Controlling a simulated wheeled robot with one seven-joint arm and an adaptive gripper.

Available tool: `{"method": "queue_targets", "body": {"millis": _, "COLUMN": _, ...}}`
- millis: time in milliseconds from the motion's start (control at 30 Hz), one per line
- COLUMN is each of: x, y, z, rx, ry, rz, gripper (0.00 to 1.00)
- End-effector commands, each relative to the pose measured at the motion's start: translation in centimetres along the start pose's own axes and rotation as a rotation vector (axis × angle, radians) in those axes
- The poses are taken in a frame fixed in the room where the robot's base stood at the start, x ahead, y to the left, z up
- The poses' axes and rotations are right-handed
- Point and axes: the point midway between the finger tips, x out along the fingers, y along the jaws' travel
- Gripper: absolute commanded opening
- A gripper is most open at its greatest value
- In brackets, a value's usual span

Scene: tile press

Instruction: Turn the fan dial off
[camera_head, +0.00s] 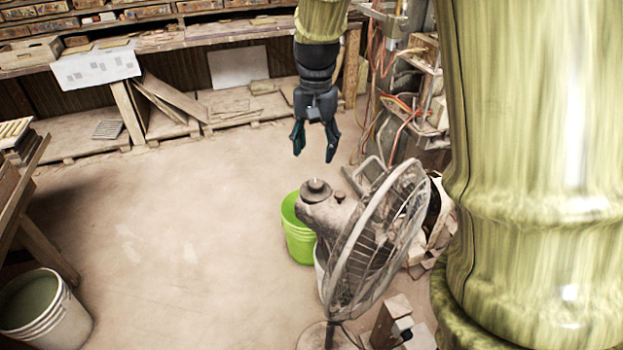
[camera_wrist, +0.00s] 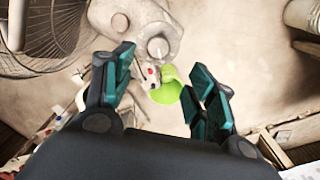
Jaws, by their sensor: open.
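A dusty grey standing fan (camera_head: 368,245) stands right of centre in the head view, its round cage facing right. A round knob (camera_head: 316,187) sits on top of its motor housing, with a smaller nub beside it. I cannot tell for sure which is the fan dial. My gripper (camera_head: 316,150) is open and empty, pointing down above the housing and apart from it. In the wrist view the larger knob (camera_wrist: 158,48) shows just beyond the space between the fingertips. The smaller round nub (camera_wrist: 120,22) lies up and left of it, nearer the cage (camera_wrist: 45,35).
A green bucket (camera_head: 293,235) stands on the floor behind the fan. Hoses and machinery (camera_head: 405,100) stand at the back right. A white bucket (camera_head: 45,310) is at the lower left. Shelves and a bench (camera_head: 180,45) line the back. The floor left of the fan is clear.

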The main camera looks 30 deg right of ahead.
Motion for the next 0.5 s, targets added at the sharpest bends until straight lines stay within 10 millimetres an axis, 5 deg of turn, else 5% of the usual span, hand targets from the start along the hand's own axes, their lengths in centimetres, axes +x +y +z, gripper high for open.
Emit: {"method": "queue_targets", "body": {"millis": 500, "x": 6.6, "y": 0.2, "z": 0.0, "rx": 0.003, "ry": -0.003, "rz": 0.001, "gripper": 0.57}}
